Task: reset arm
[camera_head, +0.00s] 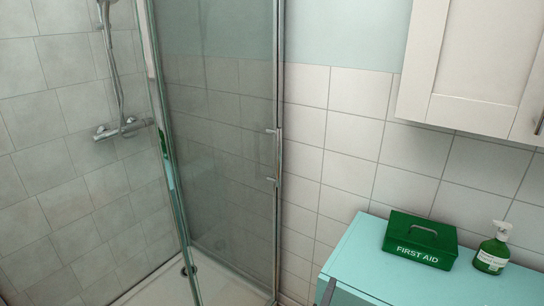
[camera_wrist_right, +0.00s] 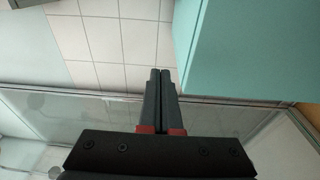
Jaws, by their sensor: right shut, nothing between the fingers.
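My right gripper (camera_wrist_right: 160,75) shows in the right wrist view, with its two dark fingers side by side and touching at the tips. It is shut and holds nothing. My left gripper is in no view.
A teal cabinet (camera_head: 350,262) stands at the lower right, also in the wrist view (camera_wrist_right: 245,50). On it are a green first aid box (camera_head: 419,240) and a green pump bottle (camera_head: 493,250). A glass shower door (camera_head: 225,130) and a white wall cabinet (camera_head: 475,65) are close by.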

